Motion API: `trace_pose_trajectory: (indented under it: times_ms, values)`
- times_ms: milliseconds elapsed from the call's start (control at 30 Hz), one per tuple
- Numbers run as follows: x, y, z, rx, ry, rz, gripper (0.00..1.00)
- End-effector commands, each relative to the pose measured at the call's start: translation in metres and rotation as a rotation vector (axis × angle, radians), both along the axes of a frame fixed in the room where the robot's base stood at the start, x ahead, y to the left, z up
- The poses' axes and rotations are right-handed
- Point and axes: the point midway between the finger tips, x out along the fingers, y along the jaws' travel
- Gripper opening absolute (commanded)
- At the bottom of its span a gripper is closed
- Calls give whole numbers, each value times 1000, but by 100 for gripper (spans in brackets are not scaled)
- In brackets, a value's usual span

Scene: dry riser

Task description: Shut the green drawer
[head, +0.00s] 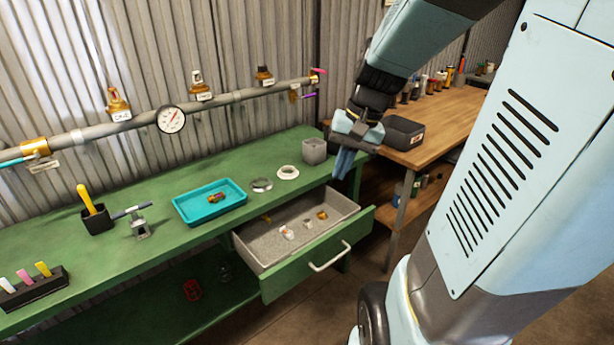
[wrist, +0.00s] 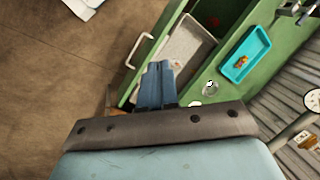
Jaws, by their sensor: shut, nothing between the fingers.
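The green drawer (head: 318,255) stands pulled out from under the green workbench (head: 130,208). Its grey tray (head: 262,252) shows several small fittings inside, and a pale bar handle (head: 330,257) is on its front. My gripper (head: 342,172) is shut and empty, pointing down, above and beyond the right end of the drawer in the head view, apart from the handle. In the wrist view the shut fingers (wrist: 157,72) overlap the drawer's tray (wrist: 187,50) in the picture, and the handle (wrist: 140,50) shows left of them.
On the bench are a teal tray (head: 210,203), a grey cup (head: 314,151), rings and a tool holder (head: 97,217). A pipe with a gauge (head: 171,119) and valves runs behind. A wooden table (head: 440,125) with a dark bin (head: 403,133) stands right. Floor before the drawer is clear.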

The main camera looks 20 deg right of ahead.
Motion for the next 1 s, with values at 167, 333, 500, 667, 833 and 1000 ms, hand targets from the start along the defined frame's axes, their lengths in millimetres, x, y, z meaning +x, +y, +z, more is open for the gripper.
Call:
trace_pose_trajectory:
  times_ms: [167, 333, 500, 667, 833, 1000]
  values:
    - [18, -18, -29, 138, 109, -125, 0]
    - [34, -35, -56, 279, 191, -245, 0]
    - [48, -56, -84, 426, 261, -372, 0]
    - [59, -78, -111, 570, 310, -496, 0]
    - [67, -104, -142, 727, 348, -632, 0]
    - [73, -132, -174, 890, 371, -772, 0]
